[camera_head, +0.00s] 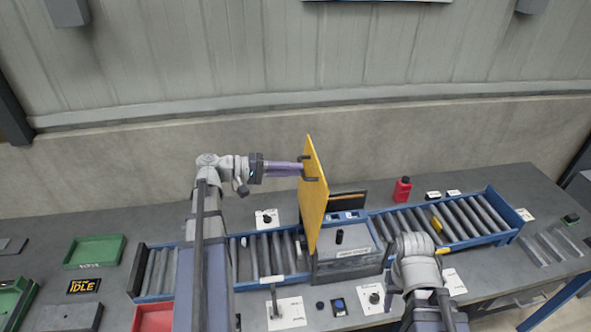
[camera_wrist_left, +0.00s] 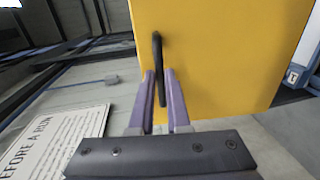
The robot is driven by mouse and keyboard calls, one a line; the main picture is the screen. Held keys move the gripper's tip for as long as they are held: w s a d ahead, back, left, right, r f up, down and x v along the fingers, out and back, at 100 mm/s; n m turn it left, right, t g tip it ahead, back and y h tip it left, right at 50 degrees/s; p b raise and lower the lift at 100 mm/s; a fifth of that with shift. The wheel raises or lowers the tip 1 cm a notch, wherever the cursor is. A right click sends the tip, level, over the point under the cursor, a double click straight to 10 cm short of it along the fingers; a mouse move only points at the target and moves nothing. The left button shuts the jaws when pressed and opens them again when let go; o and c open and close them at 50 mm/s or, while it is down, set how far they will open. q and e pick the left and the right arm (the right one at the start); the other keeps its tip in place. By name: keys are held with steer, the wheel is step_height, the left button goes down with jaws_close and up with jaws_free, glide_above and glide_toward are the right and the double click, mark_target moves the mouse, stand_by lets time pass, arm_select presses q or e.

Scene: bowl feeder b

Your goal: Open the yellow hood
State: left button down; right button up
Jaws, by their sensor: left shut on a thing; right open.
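The yellow hood (camera_head: 314,190) stands upright, swung up on the left side of the grey feeder box (camera_head: 346,262). It also fills much of the left wrist view (camera_wrist_left: 215,50). A dark handle (camera_wrist_left: 157,60) is on its face. My left gripper (camera_head: 301,168) comes in from the left at the hood's upper part. In the left wrist view its two purple fingers (camera_wrist_left: 162,98) are shut on the handle. My right gripper (camera_head: 440,258) is low at the front right, beside the feeder box, partly hidden by its own arm. Nothing shows in its grip.
A blue-framed roller conveyor runs on both sides of the box, its right part (camera_head: 505,238) and left part (camera_head: 137,268). A red bottle (camera_head: 402,190) stands behind. A green tray (camera_head: 94,251) and a red tray (camera_head: 153,318) lie left. Buttons (camera_head: 339,306) sit in front.

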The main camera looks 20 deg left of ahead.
arm_select(q)
steer(key=shift+s+d+f, duration=0.2)
steer(key=shift+f, duration=0.25)
steer(key=c, duration=0.9)
jaws_free()
steer(key=shift+w, duration=0.2)
steer(key=shift+a, duration=0.1)
steer(key=shift+r, duration=0.1)
steer(key=p+v, duration=0.1)
steer(key=v, duration=0.6)
steer(key=shift+s+a+r, duration=0.1)
steer(key=shift+s+a, duration=0.15)
steer(key=shift+a, duration=0.05)
